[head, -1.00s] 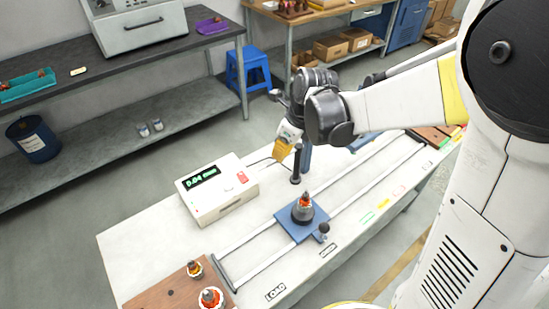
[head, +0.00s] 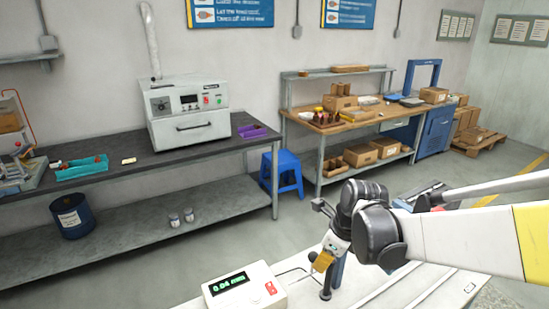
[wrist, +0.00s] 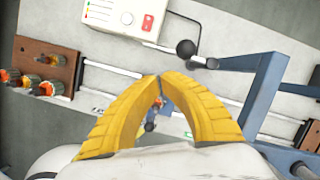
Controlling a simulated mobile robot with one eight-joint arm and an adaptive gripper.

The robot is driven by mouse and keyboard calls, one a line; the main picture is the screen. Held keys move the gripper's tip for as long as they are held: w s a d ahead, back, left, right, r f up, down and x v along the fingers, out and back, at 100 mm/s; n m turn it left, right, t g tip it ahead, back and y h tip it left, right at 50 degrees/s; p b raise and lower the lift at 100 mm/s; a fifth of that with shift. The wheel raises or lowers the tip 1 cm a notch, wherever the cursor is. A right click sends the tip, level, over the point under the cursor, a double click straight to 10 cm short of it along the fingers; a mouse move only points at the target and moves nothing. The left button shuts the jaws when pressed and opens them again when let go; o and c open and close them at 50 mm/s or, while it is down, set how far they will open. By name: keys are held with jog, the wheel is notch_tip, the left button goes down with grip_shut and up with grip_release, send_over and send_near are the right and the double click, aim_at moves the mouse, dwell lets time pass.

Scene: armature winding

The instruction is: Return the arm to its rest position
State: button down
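My gripper (head: 322,262) is over the white workbench at the lower right of the head view, beside the meter box. My white arm reaches in from the right with dark joints at the wrist. Behind the fingers in the wrist view, the blue plate with the part on it is mostly hidden.
The white meter box (head: 245,287) with a green display stands left of my gripper. A black-knobbed lever (wrist: 185,48) and a blue post (wrist: 262,95) are close by. A wooden board (wrist: 48,66) holds several armatures. A blue stool (head: 282,172) stands beyond.

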jog(key=s+d+n+t+h+b, duration=0.1)
jog(key=s+d+n+t+b, duration=0.1)
jog(key=s+n, duration=0.6)
jog(key=s+d+r+n+t+h+b, duration=0.1)
jog(key=s+n+b, duration=0.4)
jog(key=n, duration=1.2)
jog(key=s+d+t, duration=0.1)
jog(key=s, duration=0.2)
jog(key=shift+t, duration=0.3)
